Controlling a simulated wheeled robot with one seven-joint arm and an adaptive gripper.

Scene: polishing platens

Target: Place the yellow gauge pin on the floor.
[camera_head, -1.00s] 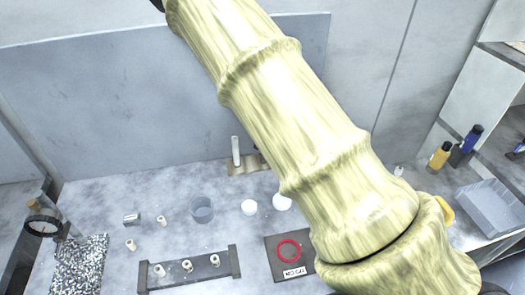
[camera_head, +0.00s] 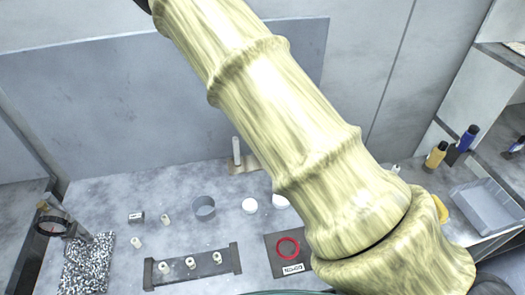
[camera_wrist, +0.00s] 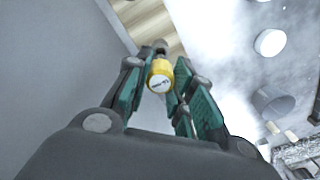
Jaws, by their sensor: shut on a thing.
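The yellow gauge pin (camera_wrist: 160,76) is in the wrist view, between the teal-padded fingers of my gripper (camera_wrist: 160,88). My gripper is shut on it. A pale round end of the pin faces the camera, and a small grey knob shows just beyond it. The pin's full length is hidden. In the head view my pale arm crosses the middle and right; the pin does not show there, and only a teal edge shows at the bottom. I cannot make out the floor with certainty in either view.
The grey bench (camera_head: 110,190) bears a dark rack (camera_head: 160,280) with several small cylinders, a grey cup (camera_head: 204,207), a white disc (camera_head: 249,205), a red ring (camera_head: 288,247) and a speckled block (camera_head: 88,262). A grey bin (camera_head: 485,208) and bottles (camera_head: 436,157) stand at right.

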